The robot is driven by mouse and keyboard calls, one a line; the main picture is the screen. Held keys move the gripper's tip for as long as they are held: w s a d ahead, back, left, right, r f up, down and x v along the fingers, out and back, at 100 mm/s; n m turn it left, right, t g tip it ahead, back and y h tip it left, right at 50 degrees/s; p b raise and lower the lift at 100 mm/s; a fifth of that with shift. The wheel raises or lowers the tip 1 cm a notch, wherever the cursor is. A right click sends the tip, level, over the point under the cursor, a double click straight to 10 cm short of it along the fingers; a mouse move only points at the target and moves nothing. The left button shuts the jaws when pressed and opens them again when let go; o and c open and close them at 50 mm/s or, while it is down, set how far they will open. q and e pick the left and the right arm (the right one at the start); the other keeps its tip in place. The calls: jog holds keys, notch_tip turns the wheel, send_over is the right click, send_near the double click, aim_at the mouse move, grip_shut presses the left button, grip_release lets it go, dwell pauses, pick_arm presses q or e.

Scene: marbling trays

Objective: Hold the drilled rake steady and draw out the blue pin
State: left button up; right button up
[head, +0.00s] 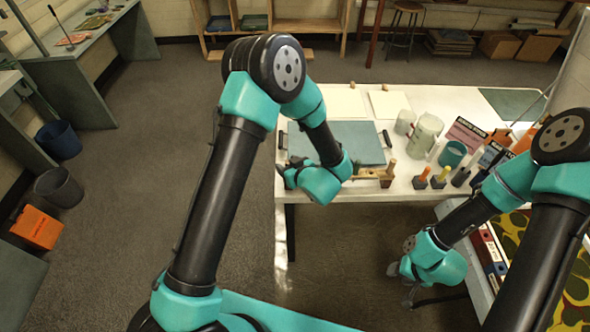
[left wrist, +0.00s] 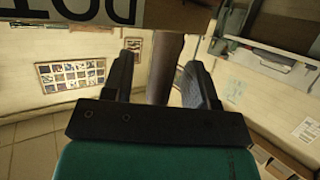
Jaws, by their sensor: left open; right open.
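A small light-wood piece (head: 370,174) with a short upright block lies at the front edge of the white table, just right of my left wrist. It looks like the drilled rake, but part is hidden behind my wrist. I cannot make out the blue pin in either view. My left gripper (head: 284,172) points left, away from the wooden piece, near the table's front left corner. My right gripper (head: 404,290) is open and empty, low in front of the table.
A blue-grey tray (head: 350,140) with dark handles lies behind my left wrist. Small dark-based pots with coloured tops (head: 440,176), a teal cup (head: 453,153) and pale jugs (head: 425,133) crowd the table's right. A side table with a patterned sheet (head: 512,226) stands at right.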

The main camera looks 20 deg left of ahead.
pick_arm(q)
jog(key=shift+w+a+f, duration=0.3)
jog(key=shift+w+a, duration=0.15)
jog(key=shift+a, duration=0.05)
jog(key=shift+c, duration=0.2)
grip_shut()
dwell(0.3)
dwell(0.9)
